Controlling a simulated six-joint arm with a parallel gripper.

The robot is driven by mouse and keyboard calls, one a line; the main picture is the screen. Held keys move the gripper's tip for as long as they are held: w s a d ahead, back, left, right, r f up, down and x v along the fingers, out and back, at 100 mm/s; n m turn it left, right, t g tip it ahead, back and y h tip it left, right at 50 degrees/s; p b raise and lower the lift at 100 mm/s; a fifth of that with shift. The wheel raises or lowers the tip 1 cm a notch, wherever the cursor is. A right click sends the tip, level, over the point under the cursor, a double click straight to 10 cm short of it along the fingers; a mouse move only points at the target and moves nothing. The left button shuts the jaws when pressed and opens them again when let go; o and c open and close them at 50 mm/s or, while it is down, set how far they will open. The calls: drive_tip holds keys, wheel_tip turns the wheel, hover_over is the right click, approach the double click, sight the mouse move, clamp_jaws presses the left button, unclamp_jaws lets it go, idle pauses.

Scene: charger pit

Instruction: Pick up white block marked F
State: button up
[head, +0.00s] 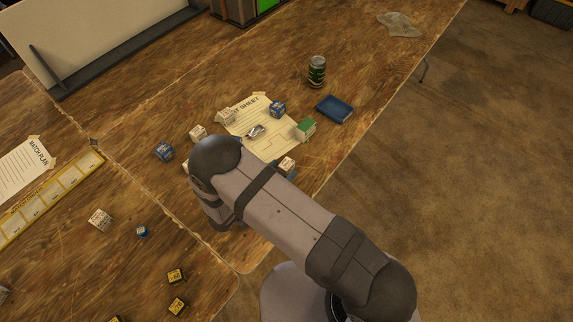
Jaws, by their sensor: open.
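Several white blocks with dark markings lie on the wooden table, and the letters are too small to read, so I cannot tell which is marked F. One white block (226,116) sits at the upper left of the paper sheet, and another white block (198,132) is just left of it. A third white block (287,164) shows just beyond my arm, partly hidden by it. A further white block (100,219) lies apart at the lower left, near the yellow strip. My gripper is not visible; my arm covers the area around the near end of the sheet.
Blue blocks (277,108) (164,151), a green-topped block (305,128) and a small metallic item (256,131) lie on or around the sheet (262,147). A can (317,71) and blue book (335,109) stand beyond. Yellow-black blocks (175,276) lie at the front. The table edge runs along the right.

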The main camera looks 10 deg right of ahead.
sight(283, 168)
drive_tip(key=shift+x, duration=0.95)
drive_tip(key=c, duration=1.1)
drive_tip(key=shift+r, duration=0.15)
drive_tip(key=shift+r+b, duration=0.6)
drive_tip(key=shift+r, duration=4.2)
